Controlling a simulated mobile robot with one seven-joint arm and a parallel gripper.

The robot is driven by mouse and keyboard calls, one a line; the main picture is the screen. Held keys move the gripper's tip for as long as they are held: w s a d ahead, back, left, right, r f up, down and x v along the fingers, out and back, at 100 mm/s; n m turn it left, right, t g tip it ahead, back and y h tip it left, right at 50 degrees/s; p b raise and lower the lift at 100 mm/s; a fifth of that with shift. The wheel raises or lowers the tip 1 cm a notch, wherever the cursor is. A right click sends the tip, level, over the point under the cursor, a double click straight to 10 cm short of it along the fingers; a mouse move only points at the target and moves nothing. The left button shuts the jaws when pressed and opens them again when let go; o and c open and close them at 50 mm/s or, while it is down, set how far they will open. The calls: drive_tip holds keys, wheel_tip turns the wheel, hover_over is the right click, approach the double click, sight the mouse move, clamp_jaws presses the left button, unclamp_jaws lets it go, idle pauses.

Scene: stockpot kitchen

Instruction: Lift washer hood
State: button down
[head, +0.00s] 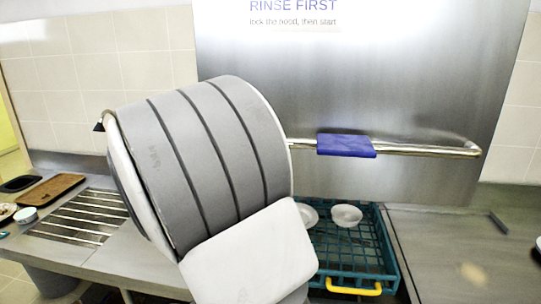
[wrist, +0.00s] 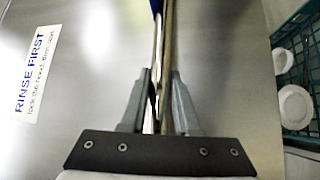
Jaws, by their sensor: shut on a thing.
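The washer hood (head: 350,85) is a brushed steel panel with the words "RINSE FIRST". It also shows in the wrist view (wrist: 95,60). A steel bar handle (head: 420,151) with a blue sleeve (head: 346,145) runs across its front. In the wrist view my gripper (wrist: 158,78) has one finger on each side of the bar and is shut on it, away from the blue sleeve, which shows only at the top edge. In the head view my arm hides the gripper and the left part of the bar.
A teal dish rack (head: 385,250) with a yellow handle (head: 353,288) holds white bowls (head: 346,215) below the bar. A steel counter (head: 440,240) lies to the right. At left are a slatted drain (head: 85,215), a brown board (head: 52,189) and a small cup (head: 25,215).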

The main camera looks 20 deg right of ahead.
drive_tip(key=shift+r, duration=0.75)
drive_tip(key=c, duration=0.7)
unclamp_jaws()
drive_tip(key=shift+o, duration=0.2)
drive_tip(key=shift+a, duration=0.1)
drive_tip(key=shift+a+f, duration=0.25)
drive_tip(key=shift+a, duration=0.05)
drive_tip(key=b+v, duration=0.3)
drive_tip(key=v, duration=1.3)
drive_tip(key=shift+s+a, duration=0.2)
drive_tip(key=shift+a, duration=0.15)
drive_tip(key=shift+r, duration=0.15)
